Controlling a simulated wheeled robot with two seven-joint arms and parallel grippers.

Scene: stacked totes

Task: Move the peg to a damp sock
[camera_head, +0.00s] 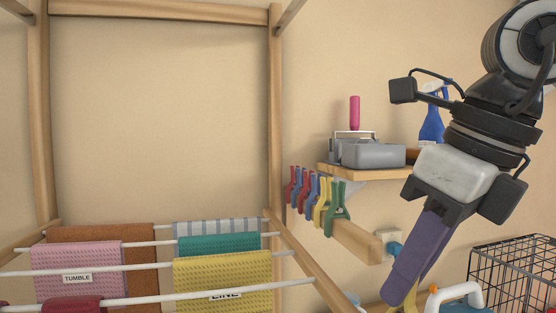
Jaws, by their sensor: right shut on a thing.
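My right gripper (405,300) comes in from the upper right and points down, with long purple fingers. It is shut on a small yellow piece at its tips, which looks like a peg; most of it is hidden. Several coloured pegs (325,203), red, blue, yellow and green, are clipped on a wooden rail. A drying rack (165,268) carries a pink cloth (77,258) labelled TUMBLE, a yellow cloth (222,270) with a partly hidden LINE label, and brown, teal and striped cloths. Which are damp, I cannot tell. My left gripper is out of view.
A wooden shelf (365,172) holds a grey box (373,155), a pink-handled tool (355,113) and a blue spray bottle (432,122). Dark red items show at the lower left edge.

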